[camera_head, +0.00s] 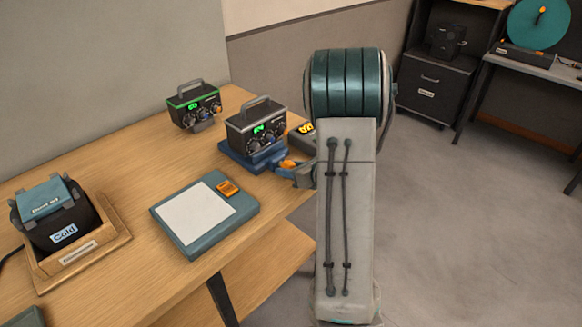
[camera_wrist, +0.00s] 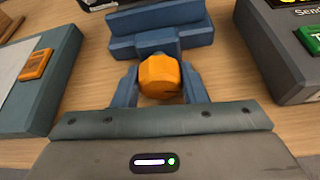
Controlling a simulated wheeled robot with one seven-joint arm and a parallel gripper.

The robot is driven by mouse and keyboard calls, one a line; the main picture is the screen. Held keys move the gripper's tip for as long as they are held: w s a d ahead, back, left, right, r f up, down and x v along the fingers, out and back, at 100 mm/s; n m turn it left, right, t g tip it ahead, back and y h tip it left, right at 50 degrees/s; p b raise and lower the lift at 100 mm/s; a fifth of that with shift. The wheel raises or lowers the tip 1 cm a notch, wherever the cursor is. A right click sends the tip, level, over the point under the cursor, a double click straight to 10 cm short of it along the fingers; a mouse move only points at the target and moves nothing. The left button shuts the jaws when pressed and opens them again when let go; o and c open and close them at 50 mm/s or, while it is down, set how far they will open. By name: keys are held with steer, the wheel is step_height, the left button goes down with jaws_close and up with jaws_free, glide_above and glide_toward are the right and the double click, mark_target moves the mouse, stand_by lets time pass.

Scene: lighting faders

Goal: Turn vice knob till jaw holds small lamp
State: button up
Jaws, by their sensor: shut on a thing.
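The blue vice (camera_head: 238,159) stands near the table's right edge, and its blue body also shows in the wrist view (camera_wrist: 160,20). A dark box with a handle, dials and green display (camera_head: 256,130) sits at the vice; I take it for the small lamp. Whether the vice jaw touches it cannot be told. The orange vice knob (camera_head: 287,164) faces my arm and shows large in the wrist view (camera_wrist: 162,76). My gripper (camera_head: 300,175) is shut on the knob, one blue finger (camera_wrist: 125,88) on each side. My arm hides part of the area.
A similar box with green trim (camera_head: 194,107) stands behind left. A dark device with a yellow display (camera_head: 302,135) is close beside the vice. A teal pad with a white sheet (camera_head: 195,215) lies in front. A wooden tray (camera_head: 112,240) holds a dark container (camera_head: 58,222) at left.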

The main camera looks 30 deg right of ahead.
steer(key=shift+d+m, duration=0.1)
steer(key=shift+m, duration=0.3)
steer(key=o, duration=1)
steer(key=shift+c, duration=0.2)
steer(key=v, duration=1.4)
steer(key=shift+w+d, duration=0.1)
steer(key=shift+w, duration=0.1)
